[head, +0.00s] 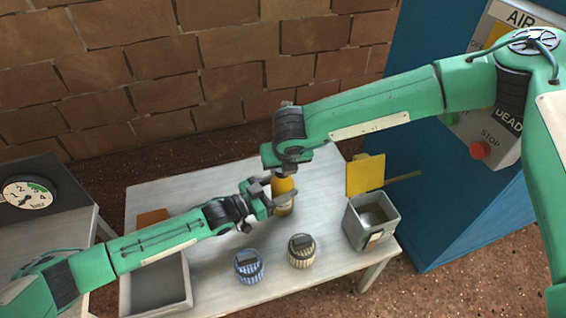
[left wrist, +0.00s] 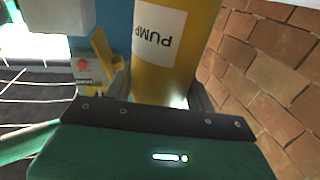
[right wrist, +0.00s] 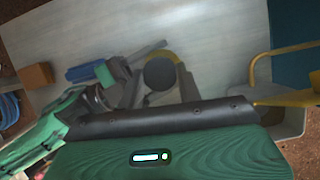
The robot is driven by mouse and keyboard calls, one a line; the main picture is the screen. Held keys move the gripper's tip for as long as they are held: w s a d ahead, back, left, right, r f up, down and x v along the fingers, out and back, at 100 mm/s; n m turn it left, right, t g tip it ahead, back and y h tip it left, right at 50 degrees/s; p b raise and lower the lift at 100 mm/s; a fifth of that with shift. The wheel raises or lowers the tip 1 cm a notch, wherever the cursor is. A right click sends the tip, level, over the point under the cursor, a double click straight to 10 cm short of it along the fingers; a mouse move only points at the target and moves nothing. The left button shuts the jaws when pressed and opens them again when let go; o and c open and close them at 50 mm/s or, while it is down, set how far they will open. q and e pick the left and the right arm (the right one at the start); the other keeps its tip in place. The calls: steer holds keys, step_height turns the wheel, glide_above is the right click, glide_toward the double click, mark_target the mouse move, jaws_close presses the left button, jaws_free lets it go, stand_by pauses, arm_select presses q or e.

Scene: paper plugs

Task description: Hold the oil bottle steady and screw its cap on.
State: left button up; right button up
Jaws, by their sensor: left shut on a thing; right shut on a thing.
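The oil bottle (head: 284,198) is yellow and stands upright on the white table. In the left wrist view its body (left wrist: 178,60) carries a white label reading PUMP. My left gripper (head: 262,201) is shut on the bottle's body from the left side. My right gripper (head: 284,166) is directly above the bottle, pointing down and shut on the cap. The cap (right wrist: 160,73) shows as a dark round disc in the right wrist view, between the fingers and over the bottle. The gripper hides most of the join, so I cannot tell whether the cap is seated.
A blue striped filter (head: 248,266) and a beige striped one (head: 302,251) stand near the table's front. A grey bin (head: 352,228) with a yellow flap (head: 366,175) is at right. A grey tray (head: 184,275) and a brown block (head: 152,217) are at left.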

steer(key=shift+f, duration=0.1)
steer(key=shift+a+m+h, duration=0.15)
steer(key=shift+m+h, duration=0.15)
steer(key=shift+m, duration=0.4)
steer(key=m, duration=0.1)
steer(key=m+h, duration=0.1)
steer(key=m, duration=0.1)
steer(key=shift+a+f+m, duration=0.1)
steer(key=shift+a+m, duration=0.05)
steer(key=shift+m, duration=0.15)
steer(key=m+h, duration=0.1)
steer(key=m, duration=0.2)
steer(key=m+g+h, duration=0.1)
steer(key=m, duration=0.2)
steer(key=shift+w+a+h, duration=0.15)
steer(key=shift+a+h, duration=0.05)
steer(key=shift+h, duration=0.1)
steer(key=m+g, duration=0.1)
steer(key=m, duration=0.2)
steer(key=m+g+h, duration=0.1)
steer(key=m, duration=0.2)
steer(key=shift+w+m, duration=0.2)
steer(key=shift+m, duration=0.2)
steer(key=m+g, duration=0.1)
steer(key=m, duration=0.1)
steer(key=m+g, duration=0.1)
steer(key=m, duration=0.2)
steer(key=shift+w+h, duration=0.15)
steer(key=shift+h, duration=0.15)
steer(key=o, duration=1)
